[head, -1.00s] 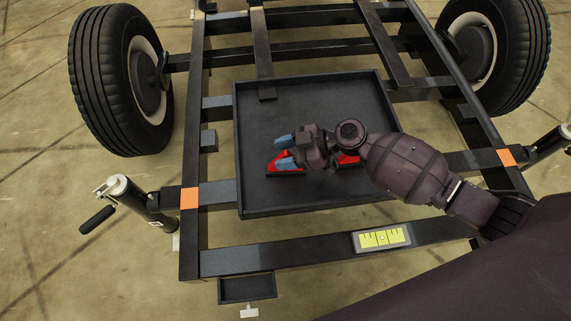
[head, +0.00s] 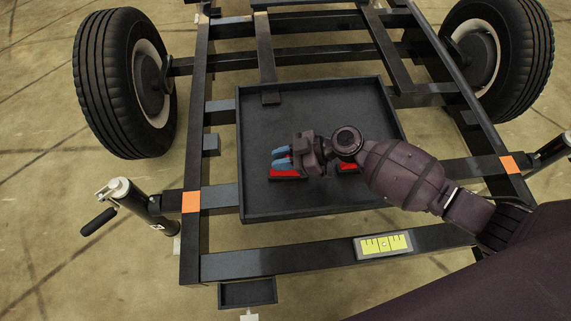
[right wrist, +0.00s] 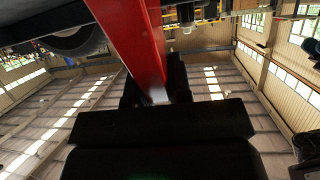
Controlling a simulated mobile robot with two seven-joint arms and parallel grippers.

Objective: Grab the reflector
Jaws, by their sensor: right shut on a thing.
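The red reflector shows in a black tray (head: 350,110) in the head view. One red part (head: 285,173) is at the blue fingertips and another (head: 348,168) shows beyond the wrist. My gripper hides the middle, so I cannot tell whether these are one piece. My right gripper (head: 282,158) points left over the tray, its fingers close together and shut on the reflector. In the right wrist view a red bar (right wrist: 145,45) runs from the top edge down to the dark fingers. I cannot tell whether it is clear of the tray floor. My left gripper is out of view.
The tray has low walls and rests on a black trailer frame (head: 300,259) with wheels (head: 124,84) on both sides. A jack with a handle (head: 124,190) stands at the left. A yellow label (head: 384,244) is on the front beam. The tray's far part is bare.

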